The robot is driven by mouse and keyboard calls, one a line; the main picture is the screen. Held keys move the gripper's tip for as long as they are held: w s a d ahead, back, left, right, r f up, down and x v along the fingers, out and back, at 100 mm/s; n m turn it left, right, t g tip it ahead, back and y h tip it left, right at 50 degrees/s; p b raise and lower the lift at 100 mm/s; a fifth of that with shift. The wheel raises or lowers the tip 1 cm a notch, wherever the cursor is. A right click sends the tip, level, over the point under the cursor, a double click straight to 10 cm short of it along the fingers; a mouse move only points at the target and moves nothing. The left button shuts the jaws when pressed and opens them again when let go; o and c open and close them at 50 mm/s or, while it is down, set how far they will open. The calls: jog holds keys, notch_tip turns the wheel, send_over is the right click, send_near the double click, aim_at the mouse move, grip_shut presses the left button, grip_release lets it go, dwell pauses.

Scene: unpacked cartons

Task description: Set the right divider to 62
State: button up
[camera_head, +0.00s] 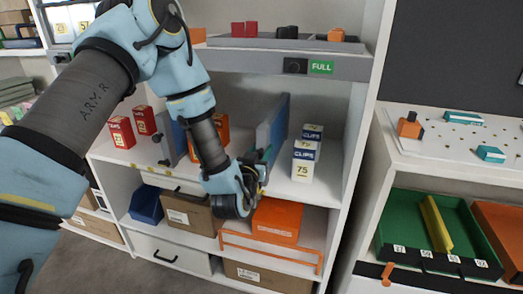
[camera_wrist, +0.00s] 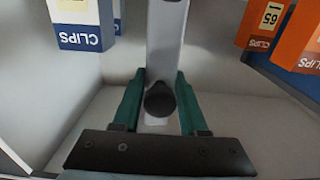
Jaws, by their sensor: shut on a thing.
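The right divider (camera_head: 273,128) is an upright blue-grey panel on the middle shelf, between orange boxes on its left and blue-and-white clips boxes on its right. Its dark round knob (camera_wrist: 160,99) sits between my green fingers in the wrist view. My gripper (camera_head: 261,168) is shut on this knob at the divider's front; it also shows in the wrist view (camera_wrist: 160,88). The left divider (camera_head: 179,139) stands further left on the same shelf, partly behind my arm. I cannot read any scale mark at the right divider.
The clips boxes (camera_head: 304,158) marked 75 stand right of the divider. An orange box (camera_wrist: 267,22), marked 65, appears upside down in the wrist view. Red boxes (camera_head: 121,132) stand at the shelf's left. An orange carton (camera_head: 277,218) lies below my gripper. Bare shelf shows between divider and clips boxes.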

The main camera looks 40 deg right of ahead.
grip_shut()
dwell(0.9)
